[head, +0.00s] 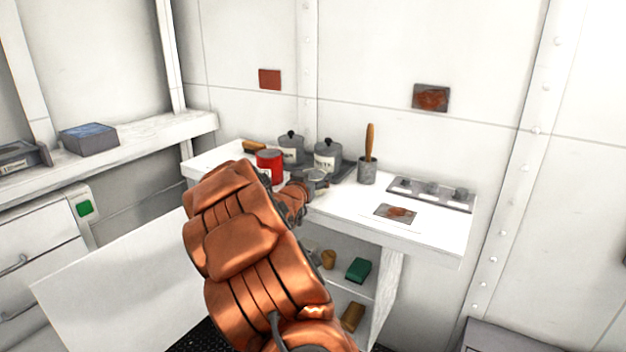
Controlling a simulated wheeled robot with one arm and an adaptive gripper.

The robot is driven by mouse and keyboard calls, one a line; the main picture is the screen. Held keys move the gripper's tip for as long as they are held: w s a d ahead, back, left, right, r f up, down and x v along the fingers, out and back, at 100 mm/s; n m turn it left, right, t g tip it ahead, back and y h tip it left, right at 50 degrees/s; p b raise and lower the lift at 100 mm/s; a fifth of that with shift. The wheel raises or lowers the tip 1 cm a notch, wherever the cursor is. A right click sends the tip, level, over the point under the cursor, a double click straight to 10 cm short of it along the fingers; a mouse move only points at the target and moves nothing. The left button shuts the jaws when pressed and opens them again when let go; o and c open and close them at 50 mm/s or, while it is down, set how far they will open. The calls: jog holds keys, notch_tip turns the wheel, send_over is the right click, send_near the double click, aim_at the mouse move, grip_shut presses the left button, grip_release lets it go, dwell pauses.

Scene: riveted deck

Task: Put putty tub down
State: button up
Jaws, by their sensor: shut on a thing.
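The putty tub (328,156) is a grey lidded tub with a dark knob and a pale label that seems to read "PUTTY". It is upright at the back of the white counter (345,208). My gripper (318,176) is shut on it from the front, with the fingers at its lower part. The grip is small and partly hidden, and I cannot tell whether the tub's base touches the surface below. A similar grey lidded tub (291,147) stands just behind to the left.
A red can (269,164) stands left, partly behind my arm. A grey pot (367,172) with a wooden-handled tool stands right of the tub. A grey panel with knobs (430,193) and a rusty-patterned plate (396,213) lie further right. White counter shows around the plate.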

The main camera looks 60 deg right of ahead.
jog(key=shift+f, duration=0.3)
jog(key=shift+f, duration=0.15)
jog(key=o, duration=1.3)
jog(key=shift+a, duration=0.15)
jog(key=v, duration=1.1)
jog(key=shift+s+a+b, duration=0.15)
jog(key=shift+a+b, duration=0.2)
